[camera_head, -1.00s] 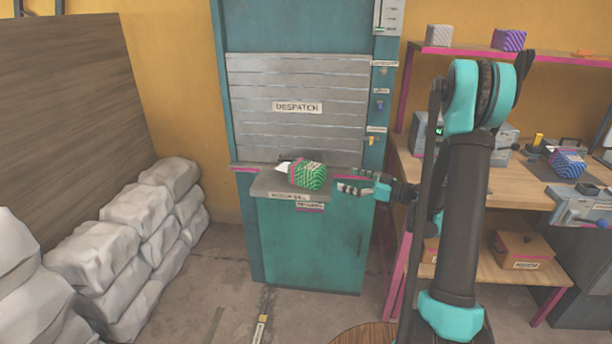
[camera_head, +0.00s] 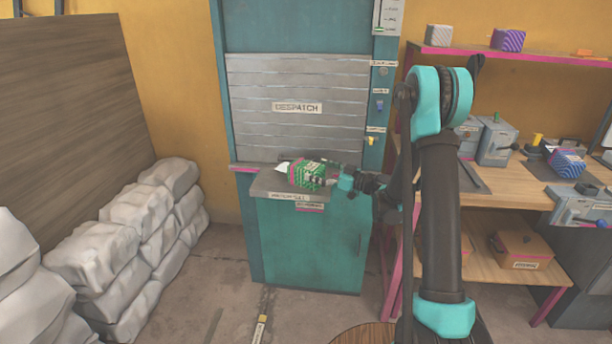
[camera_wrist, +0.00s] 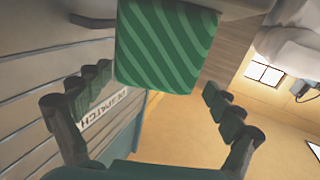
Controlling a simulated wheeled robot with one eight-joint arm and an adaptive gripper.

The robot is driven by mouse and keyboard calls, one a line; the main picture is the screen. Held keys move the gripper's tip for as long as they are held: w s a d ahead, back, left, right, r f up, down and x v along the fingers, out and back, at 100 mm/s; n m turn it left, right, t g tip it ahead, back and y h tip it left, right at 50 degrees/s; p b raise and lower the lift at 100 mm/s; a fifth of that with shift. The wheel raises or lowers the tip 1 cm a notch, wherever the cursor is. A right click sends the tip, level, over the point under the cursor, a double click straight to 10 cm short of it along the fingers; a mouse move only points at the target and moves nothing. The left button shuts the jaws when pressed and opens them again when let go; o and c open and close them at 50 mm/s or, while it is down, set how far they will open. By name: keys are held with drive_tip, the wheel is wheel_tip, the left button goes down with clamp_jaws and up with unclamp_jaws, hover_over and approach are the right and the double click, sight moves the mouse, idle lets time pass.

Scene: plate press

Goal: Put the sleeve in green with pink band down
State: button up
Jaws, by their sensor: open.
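The sleeve, green striped with a pink band (camera_head: 303,174), rests on the grey sill (camera_head: 262,186) of the teal despatch hatch. In the wrist view the green striped face of the sleeve (camera_wrist: 165,45) is at the top centre, and no pink shows there. In the wrist view my open gripper (camera_wrist: 158,84) has one finger on either side of the sleeve. I cannot tell whether the fingers touch it.
The slatted shutter (camera_head: 297,125) marked DESPATCH stands closed behind the sill. White sacks (camera_head: 125,225) are stacked at the left. The floor before the hatch is mostly clear.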

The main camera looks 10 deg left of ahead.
sight(306, 165)
drive_tip(key=x, duration=0.5)
drive_tip(key=shift+w+d+f, duration=0.2)
drive_tip(key=shift+w+f, duration=0.15)
drive_tip(key=shift+c, duration=0.5)
drive_tip(key=c, duration=1.5)
